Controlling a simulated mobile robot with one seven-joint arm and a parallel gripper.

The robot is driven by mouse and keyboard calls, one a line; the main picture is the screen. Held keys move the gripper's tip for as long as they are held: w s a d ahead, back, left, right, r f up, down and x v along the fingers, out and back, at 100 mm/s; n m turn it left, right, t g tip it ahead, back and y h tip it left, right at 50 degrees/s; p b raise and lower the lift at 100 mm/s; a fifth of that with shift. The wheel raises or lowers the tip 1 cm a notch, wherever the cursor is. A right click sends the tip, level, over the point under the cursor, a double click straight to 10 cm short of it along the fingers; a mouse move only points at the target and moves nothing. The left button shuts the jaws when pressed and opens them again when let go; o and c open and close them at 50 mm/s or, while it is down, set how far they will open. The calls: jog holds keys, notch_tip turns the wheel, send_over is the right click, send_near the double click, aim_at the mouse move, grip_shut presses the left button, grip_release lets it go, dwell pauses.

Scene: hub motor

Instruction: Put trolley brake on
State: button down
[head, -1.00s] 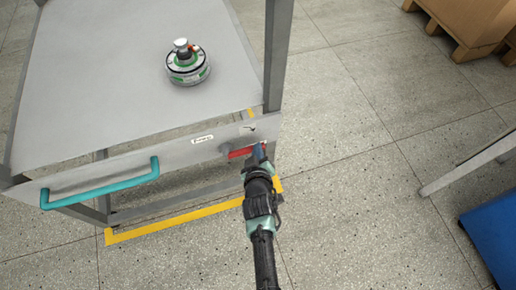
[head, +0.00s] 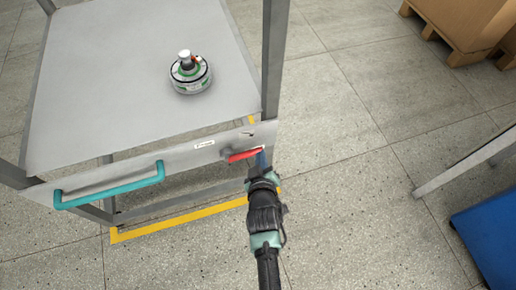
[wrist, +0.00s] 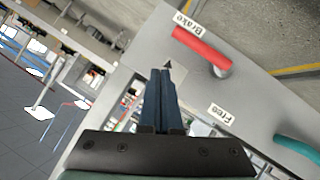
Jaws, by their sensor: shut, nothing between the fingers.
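The grey trolley (head: 130,90) stands at the left in the head view. Its front panel carries a red brake lever (head: 243,155), which also shows in the wrist view (wrist: 200,48). There the lever's free end lies beside the label "Brake" (wrist: 188,22), with its grey pivot at the other end. The label "Free" (wrist: 221,114) is apart from the lever. My gripper (head: 262,157) is at the panel's right end, by the lever. Its blue fingers (wrist: 166,75) are shut together and empty, near a black arrow mark; a gap shows between them and the lever in the wrist view.
A teal handle (head: 110,186) sticks out of the panel at the left. A round motor (head: 190,75) stands on the trolley top. A trolley post (head: 275,55) rises behind my gripper. A blue object (head: 490,235) and a grey leg are at the right; the floor between is clear.

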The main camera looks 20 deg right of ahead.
jog(key=s+r, duration=0.2)
jog(key=s, duration=0.1)
jog(key=s+r+p, duration=0.1)
jog(key=shift+s+d, duration=0.1)
jog(key=shift+s, duration=0.1)
dwell(0.5)
